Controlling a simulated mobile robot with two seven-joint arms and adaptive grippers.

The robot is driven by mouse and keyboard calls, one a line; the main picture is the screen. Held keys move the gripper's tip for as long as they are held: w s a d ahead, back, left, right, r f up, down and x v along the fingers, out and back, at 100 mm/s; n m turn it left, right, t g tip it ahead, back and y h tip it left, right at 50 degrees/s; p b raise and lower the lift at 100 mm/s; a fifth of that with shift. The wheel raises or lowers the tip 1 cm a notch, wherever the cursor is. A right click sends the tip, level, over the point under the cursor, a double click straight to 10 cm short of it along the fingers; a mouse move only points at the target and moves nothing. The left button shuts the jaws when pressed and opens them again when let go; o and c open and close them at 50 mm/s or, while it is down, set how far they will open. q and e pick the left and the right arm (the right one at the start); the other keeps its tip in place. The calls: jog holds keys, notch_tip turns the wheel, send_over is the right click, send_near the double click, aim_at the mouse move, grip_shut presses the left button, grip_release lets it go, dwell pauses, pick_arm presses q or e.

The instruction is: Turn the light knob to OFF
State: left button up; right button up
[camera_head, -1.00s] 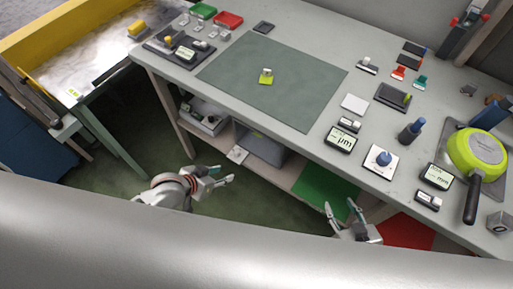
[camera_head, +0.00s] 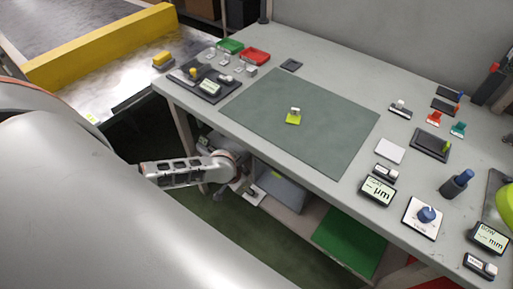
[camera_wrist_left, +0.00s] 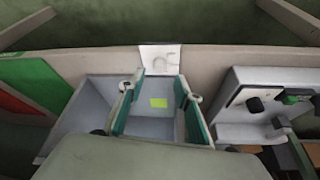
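A blue knob (camera_head: 427,214) stands on a white plate near the table's right front edge; its markings are too small to read. A dark knob (camera_wrist_left: 255,104) sits on a light grey box (camera_wrist_left: 250,78) in the left wrist view, right of my left gripper. I cannot tell which is the light knob. My right gripper is out of view.
The worktable (camera_head: 330,45) carries a green-grey mat (camera_head: 300,105), displays, and small parts. A dark panel with small items (camera_head: 205,87) is at its left. A yellow-edged conveyor (camera_head: 100,45) lies further left. A white card (camera_wrist_left: 160,57) is beyond my left fingers.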

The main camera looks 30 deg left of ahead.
pick_arm(q)
jog(key=b+x, duration=0.1)
jog(key=x, duration=0.3)
jog(key=shift+s+f, duration=0.15)
jog(key=shift+f, duration=0.05)
jog(key=shift+w+f+b, duration=0.3)
jog(key=shift+f+b, duration=0.05)
jog(key=shift+b, duration=0.05)
jog(key=shift+d, duration=0.1)
grip_shut()
